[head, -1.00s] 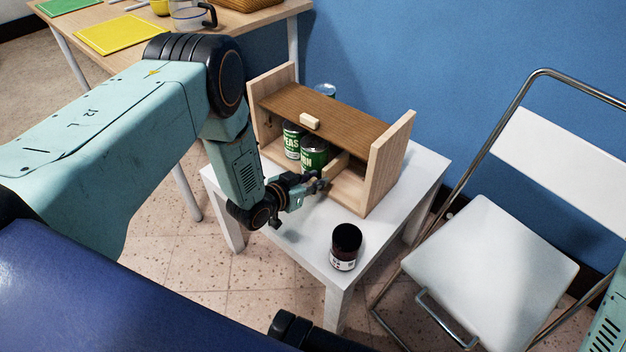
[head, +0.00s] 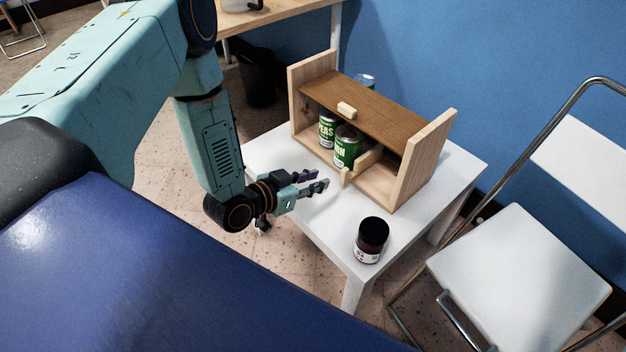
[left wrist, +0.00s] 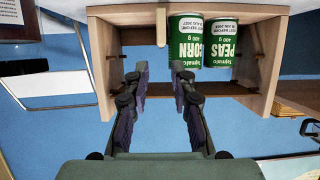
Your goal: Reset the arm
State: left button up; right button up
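My left gripper (head: 316,182) is open and empty above the near left part of the white table, in front of the wooden shelf box (head: 417,172) and apart from it. In the left wrist view, its two fingers (left wrist: 160,78) stand apart with nothing between them. That view shows the shelf box (left wrist: 262,75) upside down beyond the fingers. A green corn can (head: 347,148) and a green peas can (head: 327,130) stand inside the box; both labels also show in the wrist view. My right gripper is not in view.
A dark jar (head: 371,240) stands on the white table (head: 325,225) near its front corner. A folding chair (head: 520,265) stands at the right. A blue wall is behind. A wooden table (head: 285,14) is at the upper left, with a dark bin (head: 258,78) by it.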

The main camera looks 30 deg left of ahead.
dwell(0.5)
pick_arm(q)
jog(key=s+f, duration=0.1)
jog(key=s+f+n+g+y, duration=0.1)
jog(key=shift+s+a+f+g, duration=0.15)
jog(key=shift+a+f+g, duration=0.15)
jog(key=shift+a+f, duration=0.1)
jog(key=s+d+f+n+g+y+p, duration=0.1)
jog(key=s+f+g, duration=0.1)
jog(key=s, duration=0.3)
jog(key=s+d+f+n+g+p, duration=0.1)
jog(key=s+f+n+g, duration=0.15)
jog(key=s, duration=0.25)
jog(key=s+d+r+g+y+p, duration=0.1)
jog(key=s+r+g+p, duration=0.1)
jog(key=s, duration=0.7)
jog(key=s+d+r+g+y+p, duration=0.1)
jog(key=s+r+g+p, duration=0.2)
jog(key=s, duration=0.6)
notch_tip(320, 180, up, 2)
jog(key=shift+s+r+g+p, duration=0.2)
jog(key=shift+g+p, duration=0.15)
jog(key=shift+g, duration=0.5)
jog(key=shift+m, duration=0.25)
